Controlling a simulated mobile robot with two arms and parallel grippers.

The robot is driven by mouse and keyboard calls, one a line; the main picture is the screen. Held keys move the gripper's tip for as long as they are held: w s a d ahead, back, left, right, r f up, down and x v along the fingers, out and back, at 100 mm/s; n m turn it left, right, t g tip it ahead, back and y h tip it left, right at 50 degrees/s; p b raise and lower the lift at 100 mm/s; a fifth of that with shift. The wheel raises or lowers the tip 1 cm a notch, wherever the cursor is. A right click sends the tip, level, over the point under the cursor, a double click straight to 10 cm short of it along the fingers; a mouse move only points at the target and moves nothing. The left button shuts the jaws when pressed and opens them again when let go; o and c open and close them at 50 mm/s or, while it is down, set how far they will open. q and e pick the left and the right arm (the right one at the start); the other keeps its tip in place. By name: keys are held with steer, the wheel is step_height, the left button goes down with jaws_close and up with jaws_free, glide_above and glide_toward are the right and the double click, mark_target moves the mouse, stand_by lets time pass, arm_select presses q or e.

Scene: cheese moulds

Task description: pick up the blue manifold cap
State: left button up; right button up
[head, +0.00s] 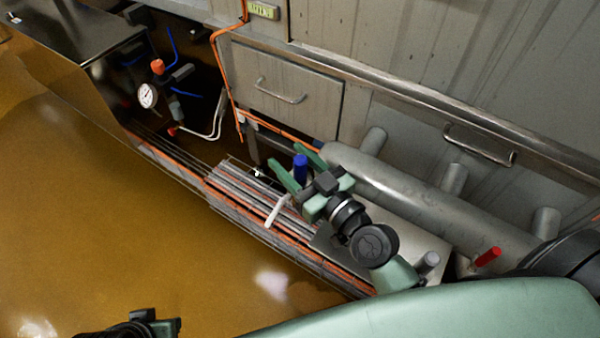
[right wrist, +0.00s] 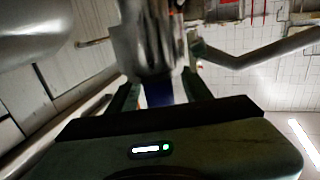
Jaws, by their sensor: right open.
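The blue manifold cap (head: 300,168) stands upright in the head view, near the left end of the grey manifold pipe (head: 420,197). My right gripper (head: 285,157) is open, with its green fingers on either side of the cap. In the right wrist view, the blue cap (right wrist: 158,93) shows between the fingers, below a grey metal cylinder (right wrist: 143,48); its lower part is hidden by the gripper body. I cannot tell whether a finger touches it. Part of my left gripper (head: 155,325) shows at the bottom edge of the head view, its fingers unclear.
Grey stubs (head: 453,179) rise along the pipe, close to the wall. A red cap (head: 488,257) is at the lower right. A pressure gauge (head: 147,95) and an orange cable (head: 229,90) are at the upper left. The brown floor (head: 130,230) is clear.

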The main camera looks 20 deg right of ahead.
jaws_close()
steer(key=shift+r, duration=0.1)
